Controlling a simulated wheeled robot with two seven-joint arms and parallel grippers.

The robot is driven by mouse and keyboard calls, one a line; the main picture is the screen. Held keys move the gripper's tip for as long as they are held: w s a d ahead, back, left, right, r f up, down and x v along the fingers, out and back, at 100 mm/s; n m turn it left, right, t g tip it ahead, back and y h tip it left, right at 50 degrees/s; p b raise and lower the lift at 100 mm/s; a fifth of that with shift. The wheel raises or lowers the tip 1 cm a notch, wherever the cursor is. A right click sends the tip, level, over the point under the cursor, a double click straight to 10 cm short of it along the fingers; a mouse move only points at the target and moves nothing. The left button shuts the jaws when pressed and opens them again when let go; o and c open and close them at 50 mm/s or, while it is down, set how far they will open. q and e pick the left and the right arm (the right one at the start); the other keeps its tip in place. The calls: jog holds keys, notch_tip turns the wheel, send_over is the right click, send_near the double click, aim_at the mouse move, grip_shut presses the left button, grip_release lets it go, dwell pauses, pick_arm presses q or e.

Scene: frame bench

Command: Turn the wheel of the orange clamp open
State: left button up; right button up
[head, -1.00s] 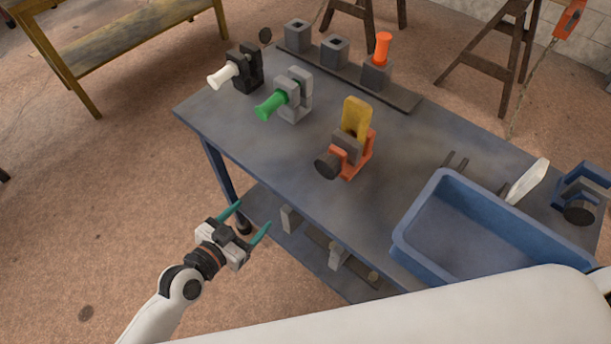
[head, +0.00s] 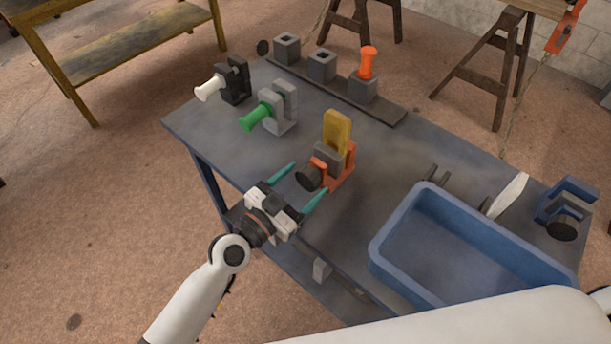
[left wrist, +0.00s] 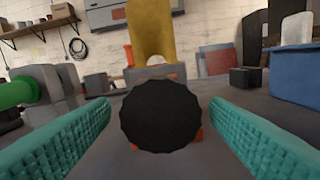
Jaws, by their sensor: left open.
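The orange clamp (head: 341,176) stands on the blue-grey bench, holding an upright yellow piece (head: 337,131) against a grey block. Its dark round wheel (head: 309,178) faces my left gripper. In the left wrist view the wheel (left wrist: 160,116) sits centred between my two teal fingers and hides most of the clamp; the yellow piece (left wrist: 151,30) rises behind it. My left gripper (head: 304,181) is open and empty, with its fingertips just short of or beside the wheel; I cannot tell if they overlap it. No contact shows. My right gripper is not in view.
A grey clamp with a green handle (head: 253,119) and a black clamp with a white handle (head: 210,88) stand left of the orange one. A blue tray (head: 398,262) is at right, near a blue clamp (head: 562,205). A rack (head: 395,111) of sockets, one holding an orange-red peg (head: 367,62), lies behind.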

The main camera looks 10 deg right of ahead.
pick_arm(q)
jog(key=shift+w+d, duration=0.4)
jog(key=shift+d, duration=0.2)
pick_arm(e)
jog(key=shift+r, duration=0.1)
pick_arm(q)
jog(key=c, duration=1)
jog(key=shift+o, duration=0.2)
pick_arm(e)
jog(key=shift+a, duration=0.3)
pick_arm(q)
jog(key=shift+n, duration=0.4)
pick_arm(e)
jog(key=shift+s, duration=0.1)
pick_arm(q)
jog(key=n, duration=0.2)
jog(key=shift+n, duration=1.9)
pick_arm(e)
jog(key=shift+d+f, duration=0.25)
pick_arm(q)
jog(key=shift+a+n, duration=0.1)
jog(key=shift+n, duration=0.2)
